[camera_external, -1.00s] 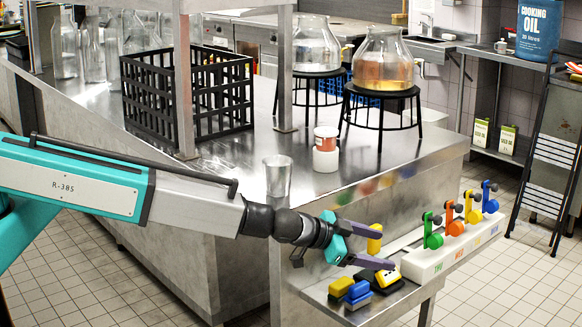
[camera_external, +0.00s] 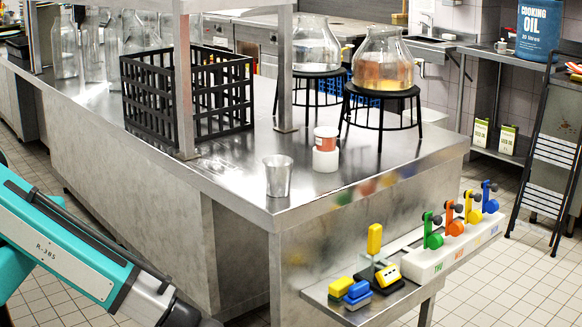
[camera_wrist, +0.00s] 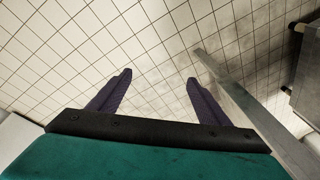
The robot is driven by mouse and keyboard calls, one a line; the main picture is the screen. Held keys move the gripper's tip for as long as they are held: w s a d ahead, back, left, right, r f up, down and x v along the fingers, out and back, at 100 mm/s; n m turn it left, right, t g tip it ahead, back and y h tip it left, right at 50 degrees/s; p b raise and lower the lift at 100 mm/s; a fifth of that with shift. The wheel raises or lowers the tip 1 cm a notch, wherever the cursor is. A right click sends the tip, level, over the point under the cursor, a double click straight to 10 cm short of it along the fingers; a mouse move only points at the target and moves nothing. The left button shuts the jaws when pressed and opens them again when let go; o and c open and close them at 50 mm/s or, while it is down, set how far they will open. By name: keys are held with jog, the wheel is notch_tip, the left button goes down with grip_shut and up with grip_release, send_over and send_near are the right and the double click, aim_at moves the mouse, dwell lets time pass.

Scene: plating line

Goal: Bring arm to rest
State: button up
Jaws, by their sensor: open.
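My gripper (camera_wrist: 158,85) shows in the wrist view with its two dark purple fingers spread apart. It is open and nothing is between the fingers. Below it is white tiled floor (camera_wrist: 150,30). In the external view my teal and grey arm reaches down at the lower left, and its gripper end is out of the picture below the bottom edge.
A steel counter (camera_external: 240,185) stands to the right of my arm, with a metal cup (camera_external: 278,176) near its edge. A lower shelf (camera_external: 318,290) holds yellow and blue blocks (camera_external: 357,290) and a white base with coloured levers (camera_external: 430,262). Open floor (camera_external: 75,250) lies left of the counter.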

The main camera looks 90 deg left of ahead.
jog(key=s+d+g+h, duration=0.1)
jog(key=s+d+g, duration=0.1)
jog(key=s, duration=1.1)
jog(key=s+d+f+m+g+h+p, duration=0.1)
jog(key=s+g, duration=0.4)
jog(key=s, duration=0.9)
jog(key=shift+d+f, duration=0.25)
jog(key=shift+d, duration=0.4)
